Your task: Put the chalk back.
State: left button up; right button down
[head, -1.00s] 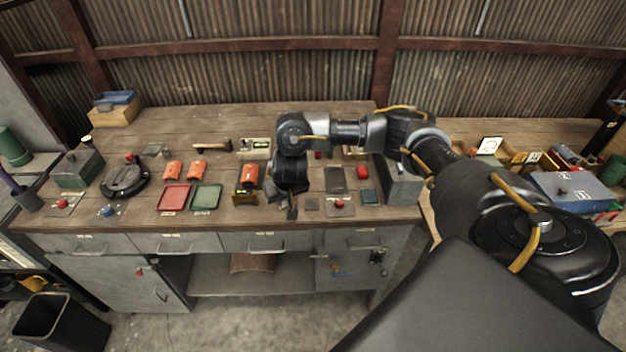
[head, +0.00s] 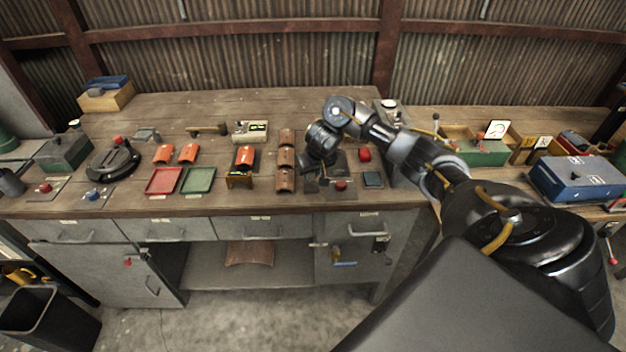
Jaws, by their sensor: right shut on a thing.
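My right gripper (head: 314,182) is low over the right part of the workbench (head: 230,207), just right of a column of brown curved tiles. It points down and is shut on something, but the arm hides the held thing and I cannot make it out. I cannot pick out the chalk anywhere on the bench. My left gripper is out of view.
Brown tiles (head: 285,160) stand in a column left of the gripper. Red (head: 164,181) and green (head: 198,180) trays lie left. The front middle is clear.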

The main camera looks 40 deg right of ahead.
aim_at(313, 178)
notch_tip(313, 178, down, 3)
jog(key=shift+d+r+b, duration=0.1)
jog(key=shift+d+b, duration=0.05)
jog(key=shift+b, duration=0.6)
jog(key=shift+w+f, duration=0.1)
jog(key=shift+f, duration=0.35)
jog(key=c, duration=1.3)
grip_release()
jog(key=shift+f, duration=0.15)
